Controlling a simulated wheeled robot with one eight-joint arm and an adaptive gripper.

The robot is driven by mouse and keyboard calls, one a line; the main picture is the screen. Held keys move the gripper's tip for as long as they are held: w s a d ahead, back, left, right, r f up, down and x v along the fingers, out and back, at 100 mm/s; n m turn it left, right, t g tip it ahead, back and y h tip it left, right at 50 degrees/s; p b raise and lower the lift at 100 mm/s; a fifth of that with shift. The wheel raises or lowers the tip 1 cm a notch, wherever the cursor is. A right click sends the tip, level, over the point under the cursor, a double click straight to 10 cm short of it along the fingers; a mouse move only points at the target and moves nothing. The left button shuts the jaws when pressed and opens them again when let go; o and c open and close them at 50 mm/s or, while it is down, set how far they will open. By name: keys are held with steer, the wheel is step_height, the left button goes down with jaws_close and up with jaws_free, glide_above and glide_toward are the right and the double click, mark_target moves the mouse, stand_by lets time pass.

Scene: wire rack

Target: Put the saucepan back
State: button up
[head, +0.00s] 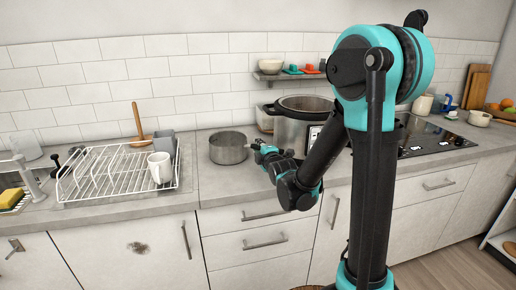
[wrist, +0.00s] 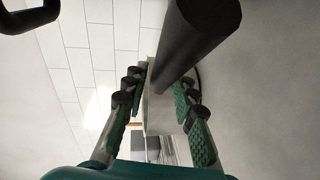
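The saucepan (head: 228,148) is a grey metal pan standing upright on the counter between the wire rack and the large pot. Its handle side is hidden behind my gripper in the head view. My gripper (head: 260,149) is low over the counter, close to the right side of the pan. In the wrist view my gripper (wrist: 161,90) has its green-padded fingers spread apart. A thick black handle (wrist: 196,35) runs between and in front of them toward the metal pan side (wrist: 155,118). I cannot tell whether either finger touches the handle.
The white wire rack (head: 105,178) holds a white mug (head: 160,167) and a grey container (head: 165,143). A large metal pot (head: 300,112) stands behind my arm, left of the black hob (head: 430,138). A wall shelf (head: 290,76) hangs above. Counter in front of the saucepan is clear.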

steer(key=shift+o, duration=1)
steer(key=shift+r, duration=0.1)
steer(key=shift+s+r, duration=0.1)
steer(key=shift+s, duration=0.1)
steer(key=v, duration=1.1)
steer(key=shift+s, duration=0.3)
steer(key=shift+d+r, duration=0.1)
steer(key=shift+d, duration=0.1)
